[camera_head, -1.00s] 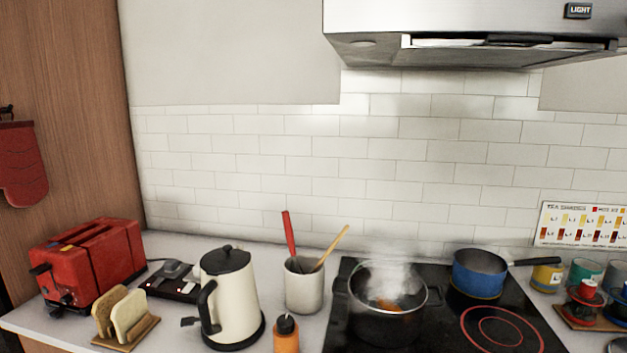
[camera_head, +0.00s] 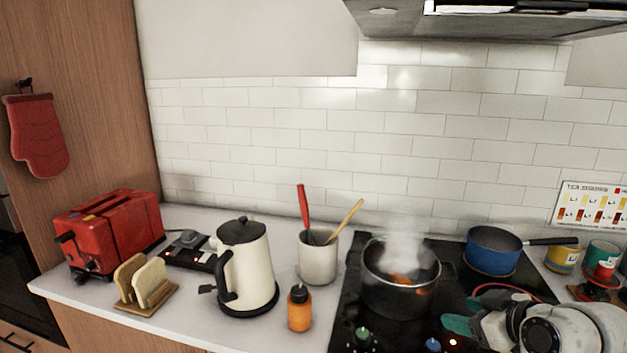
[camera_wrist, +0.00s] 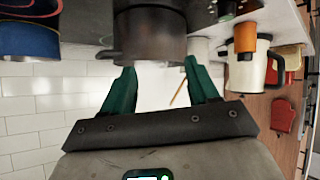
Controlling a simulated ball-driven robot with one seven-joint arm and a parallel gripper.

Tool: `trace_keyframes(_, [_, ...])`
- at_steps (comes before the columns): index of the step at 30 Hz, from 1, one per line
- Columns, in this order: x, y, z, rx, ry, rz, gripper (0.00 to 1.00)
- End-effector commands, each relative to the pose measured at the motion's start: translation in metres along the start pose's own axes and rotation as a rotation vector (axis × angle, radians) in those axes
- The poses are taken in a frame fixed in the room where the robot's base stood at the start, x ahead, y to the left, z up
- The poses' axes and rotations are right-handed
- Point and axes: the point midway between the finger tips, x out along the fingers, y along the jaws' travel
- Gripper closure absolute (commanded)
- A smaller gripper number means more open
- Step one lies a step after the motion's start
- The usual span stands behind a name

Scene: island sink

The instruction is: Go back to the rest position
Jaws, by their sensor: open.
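My gripper (camera_wrist: 163,92) shows in the wrist view with its two green fingers spread apart and nothing between them. In the head view my white and grey arm is at the lower right, with a green fingertip showing in front of the cooktop. The steaming pot (camera_head: 400,290) sits on the cooktop with orange pieces inside. It also shows in the wrist view (camera_wrist: 150,35), just beyond the fingers.
A blue pan (camera_head: 490,255) stands behind the pot on the black cooktop (camera_head: 345,325). To the left are a utensil crock (camera_head: 318,262), an orange bottle (camera_head: 300,312), a cream kettle (camera_head: 250,270), a toast rack (camera_head: 145,285) and a red toaster (camera_head: 110,232). The range hood (camera_head: 500,22) hangs above.

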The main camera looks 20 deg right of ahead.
Motion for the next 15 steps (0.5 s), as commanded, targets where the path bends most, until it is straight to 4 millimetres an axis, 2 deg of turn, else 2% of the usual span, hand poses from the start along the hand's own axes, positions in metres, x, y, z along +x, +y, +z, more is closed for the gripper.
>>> trace_keyframes(1, [0.011, -0.032, 0.024, 0.035, -0.054, -0.030, 0.41])
trace_keyframes(6, [0.019, -0.110, 0.097, 0.137, -0.227, -0.061, 0.41])
trace_keyframes(9, [0.013, -0.144, 0.134, 0.173, -0.315, -0.061, 0.41])
trace_keyframes(15, [-0.010, -0.187, 0.191, 0.207, -0.454, -0.035, 0.41])
